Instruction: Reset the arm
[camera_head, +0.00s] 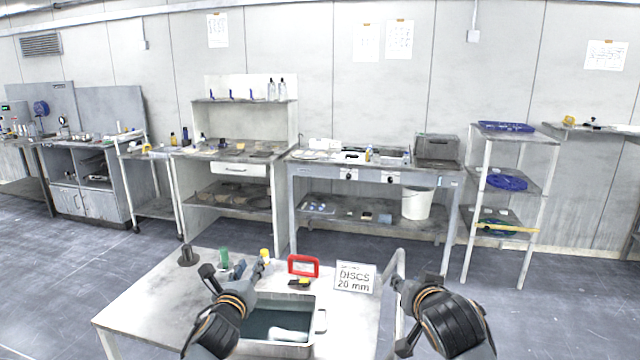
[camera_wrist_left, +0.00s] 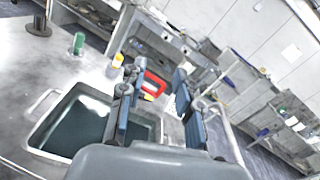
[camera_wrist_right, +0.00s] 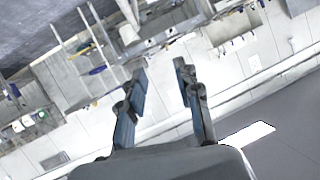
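My left gripper (camera_head: 236,274) is above the left part of the near table, by the back left corner of the sink basin. In the left wrist view (camera_wrist_left: 155,82) its two fingers are apart with nothing between them; a red-framed object (camera_wrist_left: 152,84) shows beyond the gap. My right gripper (camera_head: 400,312) is to the right of the near table. In the right wrist view (camera_wrist_right: 160,72) its fingers are apart and empty, with the wall and furniture far behind. Both arms are raised, and neither gripper appears to touch anything.
The near table (camera_head: 140,300) holds a basin of dark liquid (camera_head: 268,325), a red-framed object (camera_head: 303,265), a "DISCS 20 mm" sign (camera_head: 355,278), a green bottle (camera_head: 224,257), a yellow-capped bottle (camera_head: 265,255) and a dark stand (camera_head: 187,256). Benches and a shelf rack (camera_head: 505,180) stand behind; floor between is clear.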

